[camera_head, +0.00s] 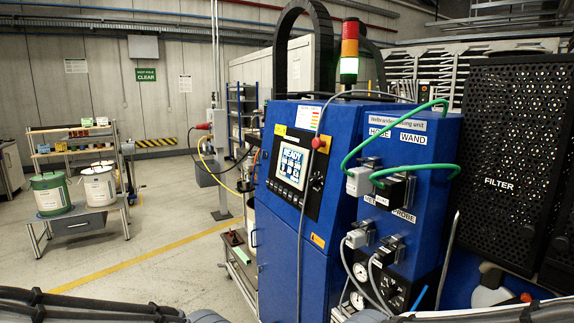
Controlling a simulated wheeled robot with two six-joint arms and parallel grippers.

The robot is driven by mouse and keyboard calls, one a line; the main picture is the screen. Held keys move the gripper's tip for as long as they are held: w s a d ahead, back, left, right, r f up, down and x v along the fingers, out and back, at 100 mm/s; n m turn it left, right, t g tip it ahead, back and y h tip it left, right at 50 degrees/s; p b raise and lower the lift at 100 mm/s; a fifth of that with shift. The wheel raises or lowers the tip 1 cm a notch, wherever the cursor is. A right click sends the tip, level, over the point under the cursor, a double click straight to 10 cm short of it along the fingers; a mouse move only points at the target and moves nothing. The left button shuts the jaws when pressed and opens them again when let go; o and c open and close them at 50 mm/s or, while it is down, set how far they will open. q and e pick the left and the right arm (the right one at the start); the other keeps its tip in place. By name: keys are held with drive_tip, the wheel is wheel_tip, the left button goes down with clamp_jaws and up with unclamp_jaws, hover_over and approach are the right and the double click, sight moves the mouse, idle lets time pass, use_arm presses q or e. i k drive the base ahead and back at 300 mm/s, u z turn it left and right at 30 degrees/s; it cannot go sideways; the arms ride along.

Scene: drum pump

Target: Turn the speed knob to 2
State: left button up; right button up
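A blue cabinet (333,221) stands in the middle right of the head view. Its black control panel (298,173) has a lit screen (291,163) reading "READY" and a row of small buttons under it. A red button (318,143) sits at the panel's upper right. I cannot make out a knob marked as speed. Two round dials, an upper one (360,273) and a lower one (391,293), sit low on the right-hand section, partly behind grey cables. Parts of my arms cross the bottom edge. Neither gripper shows.
Green hoses (423,167) and grey cables (300,230) hang in front of the cabinet. A black perforated filter panel (515,150) stands at the right. A shelf bench with a green drum (50,195) and a white drum (99,186) is at the left. The floor (160,225) between is clear.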

sight(313, 181)
drive_tip(key=u, duration=0.05)
drive_tip(key=k, duration=0.6)
drive_tip(key=u, duration=0.7)
drive_tip(key=i, duration=0.6)
drive_tip(key=u, duration=0.6)
drive_tip(key=i, duration=0.65)
drive_tip(key=z, duration=0.75)
drive_tip(key=i, duration=0.75)
drive_tip(key=z, duration=0.85)
